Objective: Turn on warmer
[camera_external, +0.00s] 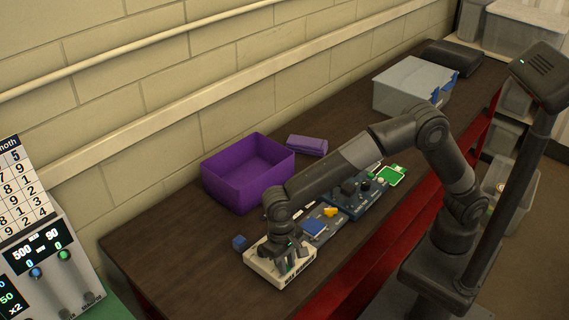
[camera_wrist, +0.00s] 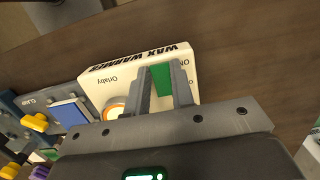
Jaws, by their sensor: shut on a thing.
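The wax warmer (camera_external: 260,267) is a cream box near the front end of the dark bench; it also shows in the wrist view (camera_wrist: 101,90), with black "WAX WARMER" lettering along its edge. A green switch piece (camera_wrist: 161,80) stands on its top, beside small "ON" lettering. A round orange-ringed dial (camera_wrist: 115,109) sits to the left, partly hidden by my gripper. My gripper (camera_external: 289,254) is down over the warmer. In the wrist view its fingers (camera_wrist: 164,72) stand on either side of the green piece, shut on it. Whether the warmer is on cannot be told.
Beside the warmer are a grey panel with a blue block (camera_external: 314,226) and yellow knob (camera_external: 330,211), then a dark control panel (camera_external: 348,198). The bench's front-left corner is clear.

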